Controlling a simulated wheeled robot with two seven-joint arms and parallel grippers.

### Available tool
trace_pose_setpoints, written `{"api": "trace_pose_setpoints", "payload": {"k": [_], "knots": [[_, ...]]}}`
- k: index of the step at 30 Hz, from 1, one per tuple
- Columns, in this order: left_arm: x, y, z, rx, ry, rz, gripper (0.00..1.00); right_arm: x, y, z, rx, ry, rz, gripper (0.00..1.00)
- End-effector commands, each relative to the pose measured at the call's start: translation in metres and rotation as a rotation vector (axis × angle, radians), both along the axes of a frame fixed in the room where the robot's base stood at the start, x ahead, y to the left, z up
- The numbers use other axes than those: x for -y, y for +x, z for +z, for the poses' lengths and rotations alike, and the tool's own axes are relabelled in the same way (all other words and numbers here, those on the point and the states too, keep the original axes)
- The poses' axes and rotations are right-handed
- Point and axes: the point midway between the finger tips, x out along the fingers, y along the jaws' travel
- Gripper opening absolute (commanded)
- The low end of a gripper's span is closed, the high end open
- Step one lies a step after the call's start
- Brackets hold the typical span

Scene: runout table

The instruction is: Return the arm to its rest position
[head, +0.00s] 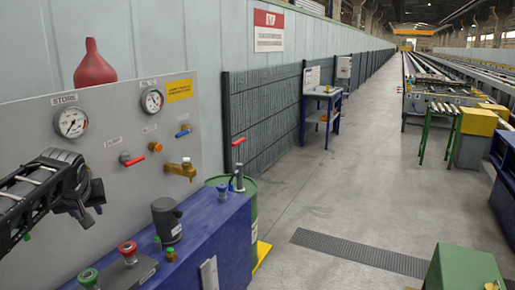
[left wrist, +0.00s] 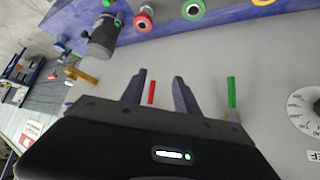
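My left gripper (head: 92,207) is in front of the grey gauge panel (head: 215,110) at the left of the head view. In the left wrist view its two fingers (left wrist: 160,88) stand apart with nothing held between them. A red handle (left wrist: 152,92) shows in the gap between the fingers, and a green handle (left wrist: 231,92) shows right of them. In the head view the gripper is left of and below the red-handled valve (head: 131,159), apart from it. My right gripper is in neither view.
A blue bench (head: 215,230) below the panel carries a dark cylinder (head: 166,220), a red knob (head: 128,249) and a green knob (head: 88,276). A brass tap (head: 181,169) sticks out from the panel. A green drum (head: 249,205) stands beyond the bench. The floor aisle (head: 350,190) is clear.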

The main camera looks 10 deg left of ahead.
Motion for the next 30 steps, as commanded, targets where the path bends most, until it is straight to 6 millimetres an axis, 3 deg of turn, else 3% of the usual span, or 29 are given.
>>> {"api": "trace_pose_setpoints", "payload": {"k": [3,8,11,17,20,24,26,30], "knots": [[0.003,0.015,0.009,0.052,0.026,-0.053,0.37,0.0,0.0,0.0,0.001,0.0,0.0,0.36],[0.021,0.034,0.001,0.103,0.031,-0.136,0.37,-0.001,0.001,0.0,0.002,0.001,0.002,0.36],[0.038,0.048,-0.013,0.126,0.023,-0.193,0.37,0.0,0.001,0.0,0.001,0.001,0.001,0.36],[0.086,0.075,-0.066,0.139,-0.016,-0.311,0.37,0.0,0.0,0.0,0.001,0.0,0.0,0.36],[0.117,0.085,-0.104,0.135,-0.049,-0.372,0.37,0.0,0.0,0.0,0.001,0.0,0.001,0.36],[0.18,0.089,-0.186,0.106,-0.127,-0.467,0.37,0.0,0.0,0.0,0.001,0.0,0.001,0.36],[0.21,0.082,-0.227,0.084,-0.168,-0.503,0.37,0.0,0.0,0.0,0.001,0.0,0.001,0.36],[0.276,0.048,-0.317,0.018,-0.264,-0.557,0.37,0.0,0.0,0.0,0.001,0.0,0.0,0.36]]}}
